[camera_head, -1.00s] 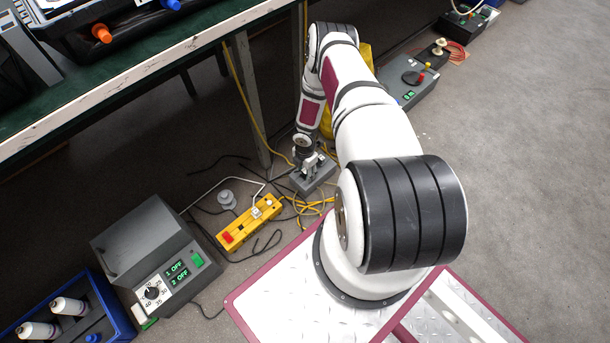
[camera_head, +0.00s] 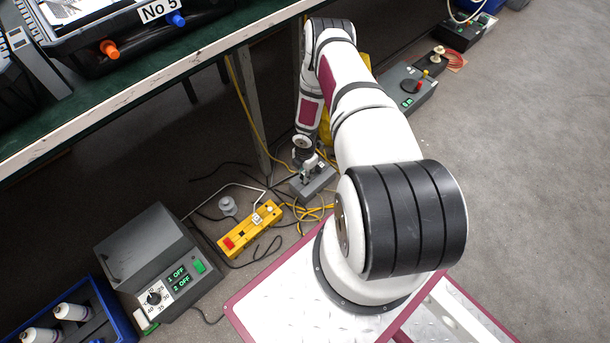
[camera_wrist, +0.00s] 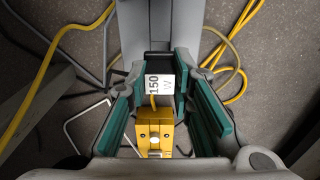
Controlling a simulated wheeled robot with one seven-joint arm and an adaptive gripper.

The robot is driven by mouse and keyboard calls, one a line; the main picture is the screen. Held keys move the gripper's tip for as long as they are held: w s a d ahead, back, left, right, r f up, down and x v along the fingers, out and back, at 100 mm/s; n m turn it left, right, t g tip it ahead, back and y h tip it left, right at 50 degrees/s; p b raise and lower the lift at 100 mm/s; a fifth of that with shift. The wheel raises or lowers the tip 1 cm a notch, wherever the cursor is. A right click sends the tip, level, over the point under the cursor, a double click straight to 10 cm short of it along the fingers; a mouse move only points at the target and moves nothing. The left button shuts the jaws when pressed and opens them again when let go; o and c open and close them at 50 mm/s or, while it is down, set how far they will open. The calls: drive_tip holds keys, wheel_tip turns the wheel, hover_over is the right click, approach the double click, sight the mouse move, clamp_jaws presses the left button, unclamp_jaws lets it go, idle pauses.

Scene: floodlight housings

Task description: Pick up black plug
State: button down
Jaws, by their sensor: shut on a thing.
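My gripper (camera_head: 306,172) is low over the floor at a grey block (camera_head: 314,185), under the bench edge. In the wrist view, the green-padded fingers (camera_wrist: 158,88) stand on either side of a small black piece (camera_wrist: 158,58), which appears to be the black plug. A white tag reading "150 W" (camera_wrist: 160,85) shows beside it, between the pads. The fingers are shut on this plug. Its lower part is hidden, and I cannot tell whether it still touches the grey block.
A yellow socket strip (camera_head: 250,228) with a red switch lies left of the gripper, beside a grey control box (camera_head: 155,260). Yellow cables (camera_head: 310,212) and black cables lie around. The bench (camera_head: 130,108) overhangs at left. Open floor (camera_head: 525,170) lies right.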

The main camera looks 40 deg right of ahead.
drive_tip(key=s+r+p, duration=0.1)
drive_tip(key=s+p, duration=0.5)
drive_tip(key=s, duration=1)
drive_tip(key=shift+d+r, duration=0.15)
drive_tip(key=shift+d, duration=0.3)
